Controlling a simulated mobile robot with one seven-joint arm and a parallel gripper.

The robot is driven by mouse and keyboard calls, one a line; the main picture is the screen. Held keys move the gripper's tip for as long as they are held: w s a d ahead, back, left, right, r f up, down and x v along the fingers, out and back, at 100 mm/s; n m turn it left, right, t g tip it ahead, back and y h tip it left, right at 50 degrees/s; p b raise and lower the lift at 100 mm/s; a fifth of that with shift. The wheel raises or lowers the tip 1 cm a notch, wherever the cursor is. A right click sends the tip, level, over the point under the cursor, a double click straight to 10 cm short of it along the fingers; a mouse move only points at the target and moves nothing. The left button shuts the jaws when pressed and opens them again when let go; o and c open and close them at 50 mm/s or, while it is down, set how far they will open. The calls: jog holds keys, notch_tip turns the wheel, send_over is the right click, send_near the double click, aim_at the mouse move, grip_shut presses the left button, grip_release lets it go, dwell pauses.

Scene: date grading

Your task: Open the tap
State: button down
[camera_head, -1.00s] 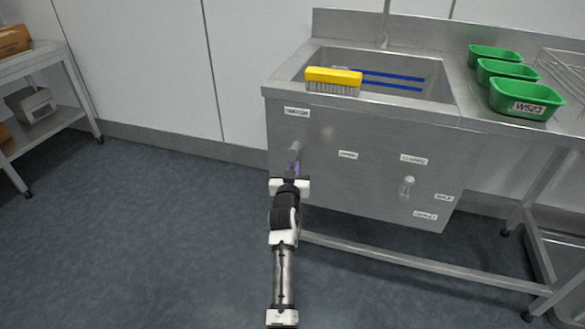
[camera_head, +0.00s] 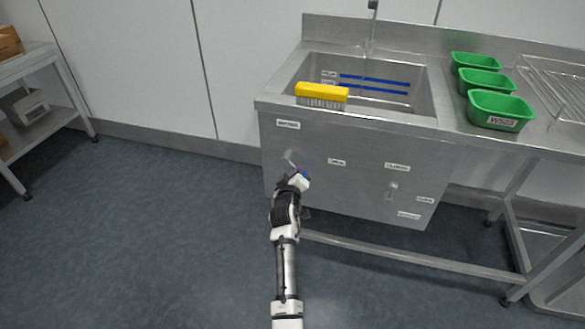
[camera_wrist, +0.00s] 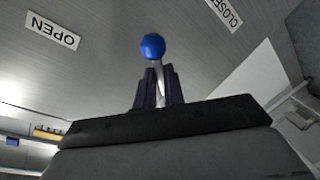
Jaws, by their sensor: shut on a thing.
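The tap's lever has a round blue knob (camera_wrist: 152,46) on a pale stem. In the wrist view my gripper (camera_wrist: 158,88) is shut on the stem, with a dark finger on each side and the knob beyond the tips. In the head view my gripper (camera_head: 297,178) is at the left part of the sink's steel front panel (camera_head: 350,205), tilted to the right, and hides most of the lever. In the wrist view an OPEN label (camera_wrist: 53,32) lies upper left of the knob and a CLOSED label (camera_wrist: 225,13) upper right.
Green tubs (camera_head: 499,110) and a wire rack (camera_head: 560,85) stand right. A shelf (camera_head: 40,115) is far left; the floor between is clear.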

jog(key=r+n+p, duration=0.2)
jog(key=n, duration=0.1)
jog(key=shift+s+d+h+p, duration=0.1)
jog(key=shift+d+h+p, duration=0.2)
jog(key=shift+d+h, duration=0.1)
jog(key=shift+r+n+g+h+p, duration=0.25)
jog(key=shift+r+n+p, duration=0.25)
jog(key=shift+n, duration=0.45)
jog(key=shift+r+n+g+h+p, duration=0.25)
jog(key=shift+n+p, duration=0.4)
jog(key=shift+n, duration=0.3)
jog(key=c, duration=1.5)
grip_release()
jog(key=shift+f, duration=0.1)
jog(key=b+v, duration=0.1)
jog(key=v, duration=1.2)
jog(key=shift+s+a, duration=0.15)
jog(key=shift+s, duration=0.25)
